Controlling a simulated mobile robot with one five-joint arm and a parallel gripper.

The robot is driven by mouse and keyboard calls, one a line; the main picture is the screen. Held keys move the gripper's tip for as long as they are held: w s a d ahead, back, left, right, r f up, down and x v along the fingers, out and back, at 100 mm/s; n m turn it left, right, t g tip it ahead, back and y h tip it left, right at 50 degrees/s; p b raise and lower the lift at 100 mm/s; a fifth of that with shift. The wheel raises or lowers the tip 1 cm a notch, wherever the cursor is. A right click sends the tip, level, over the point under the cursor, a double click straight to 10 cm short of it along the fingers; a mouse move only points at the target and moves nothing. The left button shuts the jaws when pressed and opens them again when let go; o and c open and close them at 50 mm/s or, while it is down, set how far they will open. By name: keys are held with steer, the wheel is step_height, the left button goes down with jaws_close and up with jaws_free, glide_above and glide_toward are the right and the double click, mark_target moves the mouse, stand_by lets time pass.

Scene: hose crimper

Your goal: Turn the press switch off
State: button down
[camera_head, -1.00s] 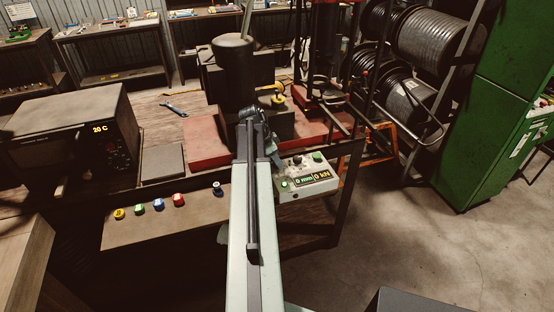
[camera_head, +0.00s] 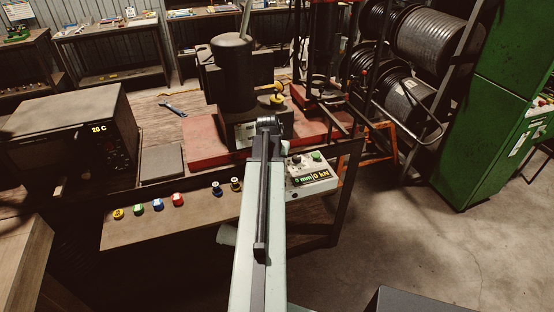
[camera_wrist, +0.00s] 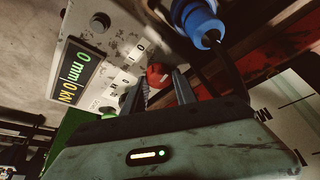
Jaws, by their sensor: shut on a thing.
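The press control box (camera_head: 312,182) stands at the table's front edge, just right of my arm. It has a display reading 0 mm and 0 kN, with knobs and a green button. In the wrist view, the display (camera_wrist: 80,72) is at the left, with a row of 0 and 1 marks beside it. My gripper (camera_wrist: 161,78) is at this panel. Its two dark fingers stand either side of a red knob (camera_wrist: 157,74), shut on it. The fingers hide its lower part, and I cannot read which way it is turned. The head view hides the fingertips behind my arm.
A blue cylindrical fitting (camera_wrist: 200,24) hangs close beside the fingers in the wrist view. The dark press (camera_head: 234,75) stands on a red base (camera_head: 200,145). An oven-like box (camera_head: 60,125) is at the left. Coloured knobs (camera_head: 158,204) line the front panel.

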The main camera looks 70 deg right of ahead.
steer(key=n+t, duration=0.1)
steer(key=n, duration=0.2)
steer(key=n+t+y, duration=0.1)
steer(key=n, duration=0.3)
steer(key=shift+s, duration=0.1)
steer(key=shift+a, duration=0.1)
stand_by(0.4)
steer(key=c, duration=1)
jaws_free()
